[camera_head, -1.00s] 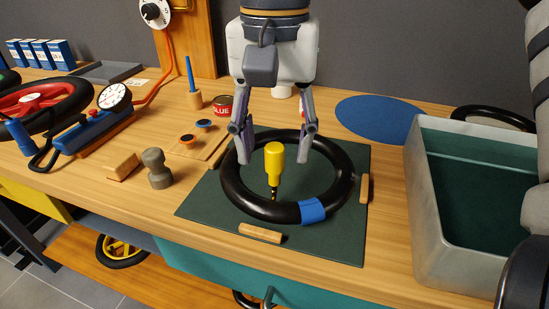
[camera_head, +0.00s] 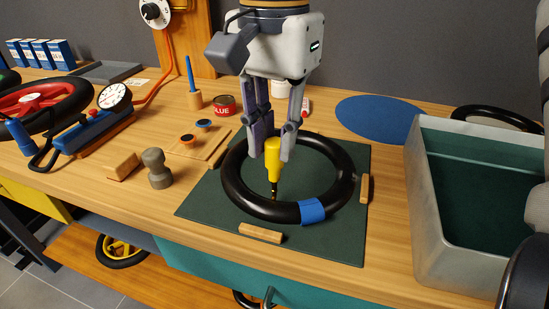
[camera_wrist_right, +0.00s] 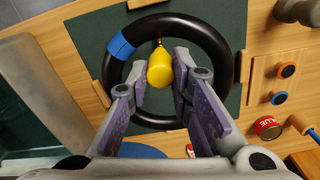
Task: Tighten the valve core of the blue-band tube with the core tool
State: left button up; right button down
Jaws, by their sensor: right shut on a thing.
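The blue-band tube (camera_head: 240,197) lies flat on a dark green mat (camera_head: 335,245), its blue band (camera_head: 312,210) at the front right. The core tool (camera_head: 273,165) has a yellow handle and dark tip. It stands roughly upright at the tube's front inner edge; the valve is too small to make out under the tip. My right gripper (camera_head: 272,152) points down over the ring, its fingers on either side of the yellow handle and shut on it. In the right wrist view, the yellow handle (camera_wrist_right: 160,70) sits between the fingertips. My left gripper is out of view.
Wooden blocks (camera_head: 261,233) border the mat. A grey metal bin (camera_head: 425,190) stands to the right. A red tin (camera_head: 225,105), a wooden board with two caps (camera_head: 187,140) and a grey peg-shaped piece (camera_head: 156,168) are to the left.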

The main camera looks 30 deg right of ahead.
aim_at(275, 142)
jog(key=shift+r, duration=3.15)
